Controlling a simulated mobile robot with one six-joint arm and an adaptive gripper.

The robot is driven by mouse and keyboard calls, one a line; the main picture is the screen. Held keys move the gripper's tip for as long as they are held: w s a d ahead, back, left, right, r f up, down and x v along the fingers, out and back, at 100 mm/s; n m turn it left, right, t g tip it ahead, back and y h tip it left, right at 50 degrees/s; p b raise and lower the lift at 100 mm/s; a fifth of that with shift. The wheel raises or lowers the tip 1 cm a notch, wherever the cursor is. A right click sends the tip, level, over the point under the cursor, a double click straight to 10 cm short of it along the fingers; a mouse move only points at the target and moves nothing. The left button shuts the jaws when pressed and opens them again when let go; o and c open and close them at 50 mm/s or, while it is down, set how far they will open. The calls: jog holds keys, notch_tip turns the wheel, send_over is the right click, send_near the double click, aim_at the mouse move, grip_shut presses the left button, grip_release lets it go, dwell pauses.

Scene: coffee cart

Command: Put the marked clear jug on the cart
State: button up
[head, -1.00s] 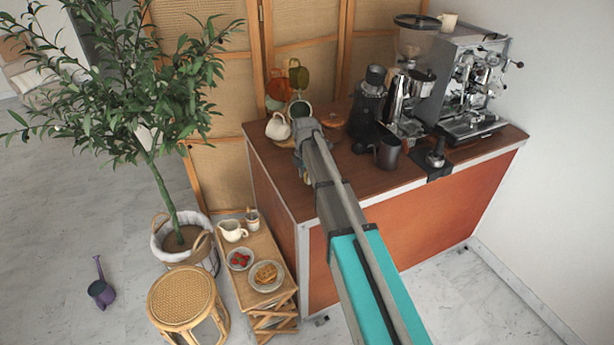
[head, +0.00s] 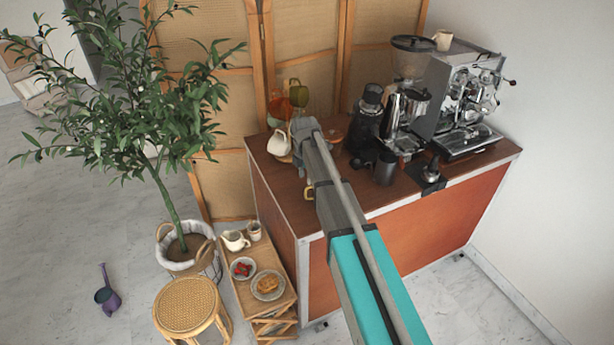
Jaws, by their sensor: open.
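I cannot make out a marked clear jug; no clear jug shows plainly in the head view. The cart (head: 285,190) has a dark wooden top and orange-red panels. My arm reaches up from the lower right over the cart's left part, and its far end is beside a white jug (head: 278,144) on the cart. My gripper is hidden behind the arm, so its jaws do not show. A small yellow part shows at the arm's left edge over the cart top; I cannot tell what it belongs to.
A coffee machine (head: 462,100), grinder (head: 412,75) and dark cup (head: 385,168) fill the cart's middle and right. A folding stand (head: 282,303) holds a cream pitcher (head: 235,240) and plates. A wicker stool (head: 188,305) and potted tree (head: 180,245) stand left.

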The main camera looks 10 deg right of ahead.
jog(key=shift+r+p, duration=1.55)
jog(key=shift+r, duration=0.3)
jog(key=s+d+m, duration=0.3)
jog(key=s+m, duration=0.9)
jog(key=s, duration=0.1)
jog(key=s+d+m, duration=0.4)
jog(key=s+m, duration=0.7)
jog(key=s, duration=0.3)
jog(key=shift+s+m, duration=0.15)
jog(key=shift+m, duration=0.25)
notch_tip(320, 180, down, 5)
jog(key=b, duration=0.4)
jog(key=shift+r+b, duration=0.2)
jog(key=shift+b, duration=0.15)
